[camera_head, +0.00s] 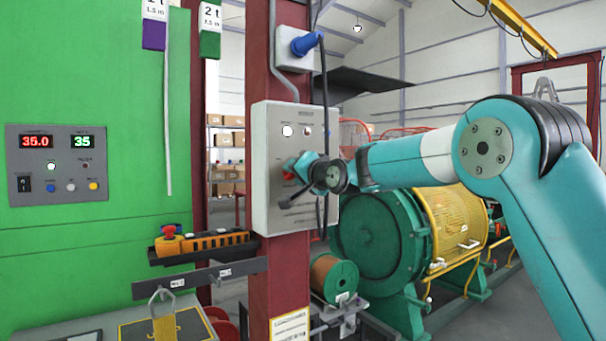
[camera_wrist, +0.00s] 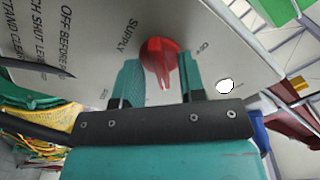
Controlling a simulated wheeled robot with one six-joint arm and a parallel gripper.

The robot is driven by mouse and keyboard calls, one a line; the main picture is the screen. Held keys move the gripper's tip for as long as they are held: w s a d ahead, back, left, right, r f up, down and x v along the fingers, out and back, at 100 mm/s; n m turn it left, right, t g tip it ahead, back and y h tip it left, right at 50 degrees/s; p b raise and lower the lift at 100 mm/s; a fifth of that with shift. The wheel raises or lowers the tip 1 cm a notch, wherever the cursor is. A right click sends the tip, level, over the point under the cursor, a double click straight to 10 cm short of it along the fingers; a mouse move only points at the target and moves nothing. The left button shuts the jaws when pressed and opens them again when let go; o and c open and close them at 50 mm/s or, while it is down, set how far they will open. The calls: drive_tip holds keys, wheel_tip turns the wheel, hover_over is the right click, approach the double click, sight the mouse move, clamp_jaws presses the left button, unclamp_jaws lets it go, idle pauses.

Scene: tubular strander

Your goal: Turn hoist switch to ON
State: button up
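The hoist switch is a red rotary knob (camera_wrist: 160,52) on a light grey panel box (camera_head: 261,200). In the wrist view its raised handle points down the picture, and "SUPPLY" is printed beside it.
A white round lamp (camera_head: 287,131) sits above the knob. The box hangs on a dark red column (camera_head: 275,275). A blue plug (camera_head: 306,44) and cables are above. Green machinery (camera_head: 380,235) is behind my arm.

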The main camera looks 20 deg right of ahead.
drive_tip(key=b+v, duration=0.4)
drive_tip(key=v, duration=1.3)
drive_tip(key=shift+s+b, duration=0.15)
drive_tip(key=shift+b, duration=0.25)
drive_tip(key=s+a+f+n+g+p, duration=0.3)
drive_tip(key=s+a+f+n+g, duration=0.1)
drive_tip(key=s+a+f+g, duration=0.15)
drive_tip(key=s+a+f+n+g+p, duration=0.1)
drive_tip(key=s+f+n+g+p, duration=0.1)
drive_tip(key=s, duration=0.7)
drive_tip(key=s+a+f+n+g+h+p, duration=0.1)
drive_tip(key=s+f+n+g, duration=0.3)
drive_tip(key=s, duration=0.5)
drive_tip(key=s+a+f+n+g+p, duration=0.2)
drive_tip(key=s+f+g, duration=0.3)
drive_tip(key=s+f, duration=0.2)
drive_tip(key=s, duration=0.2)
drive_tip(key=shift+s+a+n+g+p, duration=0.25)
drive_tip(key=shift+s+n+g+p, duration=0.05)
drive_tip(key=shift+n+g+p, duration=0.1)
